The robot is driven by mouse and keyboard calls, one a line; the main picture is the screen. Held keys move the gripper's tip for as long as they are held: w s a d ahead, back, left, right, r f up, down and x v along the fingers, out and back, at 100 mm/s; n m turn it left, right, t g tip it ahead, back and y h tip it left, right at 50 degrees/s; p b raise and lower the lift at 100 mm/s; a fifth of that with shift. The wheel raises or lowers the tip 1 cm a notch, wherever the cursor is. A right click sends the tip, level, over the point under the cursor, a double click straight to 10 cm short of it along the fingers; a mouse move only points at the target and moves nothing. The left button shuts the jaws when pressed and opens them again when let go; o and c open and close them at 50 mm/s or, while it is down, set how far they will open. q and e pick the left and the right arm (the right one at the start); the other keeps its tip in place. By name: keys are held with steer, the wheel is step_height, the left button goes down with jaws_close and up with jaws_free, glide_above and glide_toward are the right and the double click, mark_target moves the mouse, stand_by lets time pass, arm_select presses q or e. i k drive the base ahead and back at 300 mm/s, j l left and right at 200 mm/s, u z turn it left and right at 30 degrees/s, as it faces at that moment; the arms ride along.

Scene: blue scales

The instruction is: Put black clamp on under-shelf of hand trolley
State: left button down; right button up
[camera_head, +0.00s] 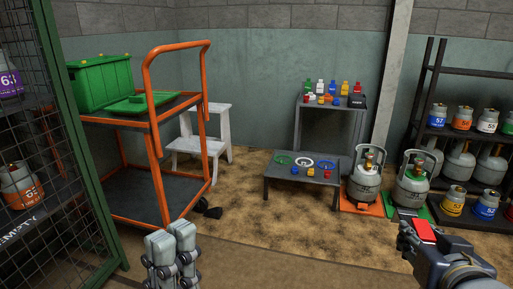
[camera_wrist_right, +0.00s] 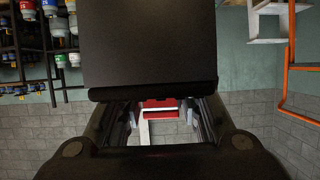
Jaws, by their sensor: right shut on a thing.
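The hand trolley (camera_head: 151,131) has an orange tube frame and stands at the left in the head view. Its dark under-shelf (camera_head: 150,192) is bare where I see it. My right gripper (camera_head: 418,225) is at the lower right, well away from the trolley. It is shut on a dark thing, which I take to be the black clamp (camera_wrist_right: 150,45); it shows as a broad black face in the right wrist view, with red and white between the fingers. Its full shape is hidden. My left gripper (camera_head: 172,245) is low in front of the trolley, its fingers together and empty.
A green toolbox (camera_head: 100,82) and green lid (camera_head: 137,103) occupy the trolley's top shelf. A green mesh cage (camera_head: 84,150) stands close on its left, a white step stool (camera_head: 203,135) behind. Gas cylinders (camera_head: 365,177) stand at the right. Floor (camera_head: 260,225) in the middle is free.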

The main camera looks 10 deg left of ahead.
mark_target(152, 205)
steer(key=i+l+u, duration=0.15)
steer(key=i, duration=0.25)
steer(key=i+l+u, duration=0.2)
steer(key=i, duration=0.15)
steer(key=i+l+u, duration=0.15)
steer(key=i, duration=0.2)
steer(key=i+l+u, duration=0.15)
steer(key=u, duration=0.3)
steer(key=i+l+u, duration=0.25)
steer(key=u, duration=0.25)
steer(key=i+l+u, duration=0.15)
steer(key=l+u, duration=0.15)
steer(key=u, duration=0.15)
steer(key=i+l+u, duration=0.1)
steer(key=l+u, duration=0.2)
steer(key=u, duration=0.15)
steer(key=i+l+u, duration=0.25)
steer(key=i, duration=0.25)
steer(key=i+l+u, duration=0.3)
steer(key=i, duration=0.25)
